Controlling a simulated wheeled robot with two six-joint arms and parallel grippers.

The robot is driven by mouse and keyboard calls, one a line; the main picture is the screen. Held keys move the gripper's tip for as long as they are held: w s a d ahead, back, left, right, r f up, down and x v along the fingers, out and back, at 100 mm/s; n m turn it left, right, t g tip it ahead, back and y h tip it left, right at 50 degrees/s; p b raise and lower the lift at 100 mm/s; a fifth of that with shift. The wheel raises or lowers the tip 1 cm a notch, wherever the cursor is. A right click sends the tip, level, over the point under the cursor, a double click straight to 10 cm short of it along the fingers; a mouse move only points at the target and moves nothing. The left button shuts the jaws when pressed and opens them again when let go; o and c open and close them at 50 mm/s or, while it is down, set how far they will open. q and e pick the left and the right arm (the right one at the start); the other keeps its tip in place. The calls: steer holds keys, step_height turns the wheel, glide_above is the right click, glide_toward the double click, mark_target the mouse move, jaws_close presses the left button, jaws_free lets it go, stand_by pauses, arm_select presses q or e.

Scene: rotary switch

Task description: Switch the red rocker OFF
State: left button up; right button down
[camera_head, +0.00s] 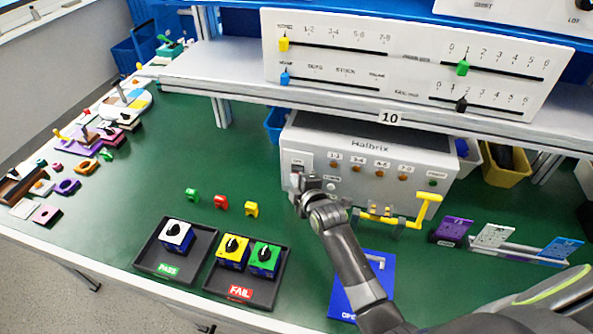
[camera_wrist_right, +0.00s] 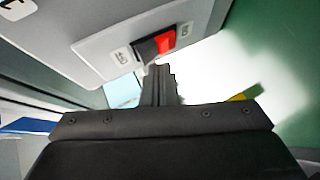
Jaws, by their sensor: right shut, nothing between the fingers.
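The red rocker (camera_wrist_right: 160,43) shows in the right wrist view, set in the grey front panel of the Halbrix box, with a red part and a dark part. Small labels sit at both its ends, hard to read. The Halbrix box (camera_head: 375,142) stands below the shelf in the head view, where my gripper seems to cover the rocker. My right gripper (camera_head: 300,190) is shut and empty at the left of the panel. In the wrist view its fingertips (camera_wrist_right: 160,72) are close to the rocker; I cannot tell whether they touch. My left gripper is not in view.
A yellow crank handle (camera_head: 425,208) stands in front of the box, right of my right arm. Black trays with switch blocks, PASS (camera_head: 150,262) and FAIL (camera_head: 220,277), lie at front left. A blue OPEN panel (camera_head: 345,295) lies beside my arm. A shelf (camera_head: 250,85) overhangs behind.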

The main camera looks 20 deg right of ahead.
steer(key=shift+w+d, duration=0.3)
steer(key=shift+w, duration=0.1)
stand_by(0.8)
steer(key=shift+s+a, duration=0.1)
steer(key=shift+s+a+p, duration=0.35)
steer(key=shift+s+p, duration=0.05)
steer(key=shift+s, duration=0.2)
steer(key=s+a, duration=0.1)
steer(key=s+a+p, duration=0.1)
steer(key=s, duration=0.2)
steer(key=shift+a+f+p, duration=0.35)
steer(key=shift+a+p, duration=0.05)
stand_by(0.5)
